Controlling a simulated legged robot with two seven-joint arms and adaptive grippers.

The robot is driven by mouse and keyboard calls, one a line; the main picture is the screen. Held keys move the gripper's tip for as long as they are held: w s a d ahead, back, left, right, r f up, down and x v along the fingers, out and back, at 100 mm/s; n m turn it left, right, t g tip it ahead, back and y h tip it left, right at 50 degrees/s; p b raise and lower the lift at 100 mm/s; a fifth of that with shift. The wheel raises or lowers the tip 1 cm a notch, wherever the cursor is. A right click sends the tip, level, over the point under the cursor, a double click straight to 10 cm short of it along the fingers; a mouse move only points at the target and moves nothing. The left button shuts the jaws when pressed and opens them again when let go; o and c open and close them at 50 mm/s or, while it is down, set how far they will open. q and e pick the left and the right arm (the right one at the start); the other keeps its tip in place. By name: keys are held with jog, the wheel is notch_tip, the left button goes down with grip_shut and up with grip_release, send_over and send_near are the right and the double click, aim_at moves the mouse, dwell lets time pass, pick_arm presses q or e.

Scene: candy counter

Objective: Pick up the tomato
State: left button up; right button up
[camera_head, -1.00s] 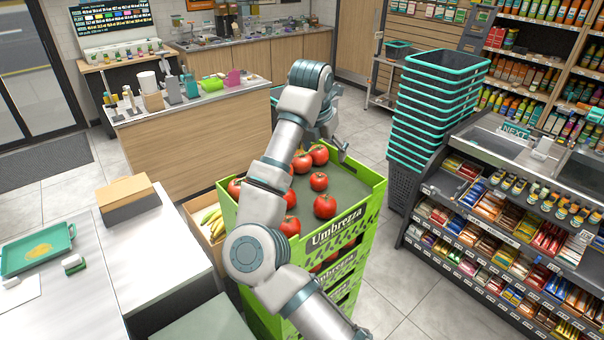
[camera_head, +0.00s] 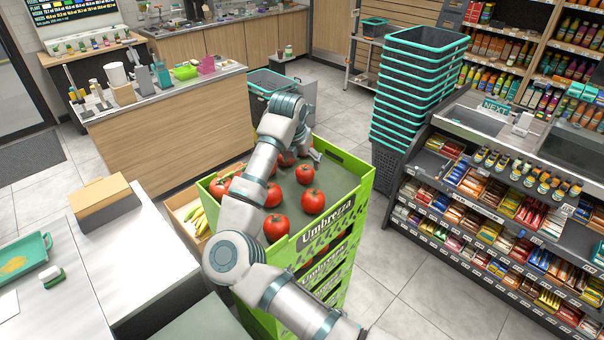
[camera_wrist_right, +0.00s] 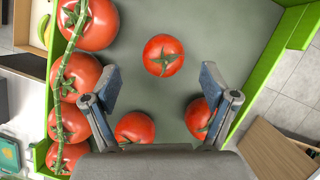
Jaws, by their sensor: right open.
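Several red tomatoes lie on the dark green floor of a bright green crate (camera_head: 328,234). In the head view, single tomatoes lie at the right (camera_head: 313,201), behind it (camera_head: 305,174) and at the front (camera_head: 275,228). My right gripper (camera_head: 303,150) is over the crate's back part, partly hidden by its own wrist. The right wrist view shows the gripper (camera_wrist_right: 160,72) open and empty, with one tomato (camera_wrist_right: 163,55) showing between and just past its fingertips. Two more tomatoes (camera_wrist_right: 135,126) (camera_wrist_right: 200,118) show near its palm, partly covered. My left gripper is not in view.
Vine tomatoes (camera_wrist_right: 76,75) on a green stem line the crate's left side in the wrist view. A box of bananas (camera_head: 190,212) stands left of the crate. A white counter (camera_head: 140,250) is at left, stacked baskets (camera_head: 405,110) behind right, a candy shelf (camera_head: 480,210) at right.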

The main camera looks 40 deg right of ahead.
aim_at(303, 169)
jog(key=x, duration=0.3)
jog(key=s+p+x, duration=0.1)
jog(key=x, duration=0.1)
jog(key=shift+w+d, duration=0.1)
jog(key=shift+d, duration=0.15)
jog(key=shift+w+a+f, duration=0.1)
jog(key=shift+a+f, duration=0.05)
jog(key=shift+a, duration=0.5)
jog(key=shift+a+r, duration=0.2)
jog(key=shift+a, duration=0.25)
jog(key=shift+c, duration=0.5)
jog(key=c, duration=0.4)
jog(key=shift+d, duration=0.3)
jog(key=c, duration=0.4)
jog(key=shift+d+f, duration=0.25)
jog(key=shift+d, duration=0.3)
jog(key=shift+d+f, duration=0.1)
jog(key=shift+f, duration=0.05)
jog(key=shift+a, duration=0.3)
jog(key=shift+a+r, duration=0.1)
jog(key=shift+r, duration=0.3)
notch_tip(303, 169, up, 9)
jog(key=shift+b, duration=0.3)
jog(key=shift+d+r, duration=0.25)
jog(key=shift+d, duration=0.05)
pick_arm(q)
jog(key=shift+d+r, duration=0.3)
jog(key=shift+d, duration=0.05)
pick_arm(e)
jog(key=shift+w+a, duration=0.1)
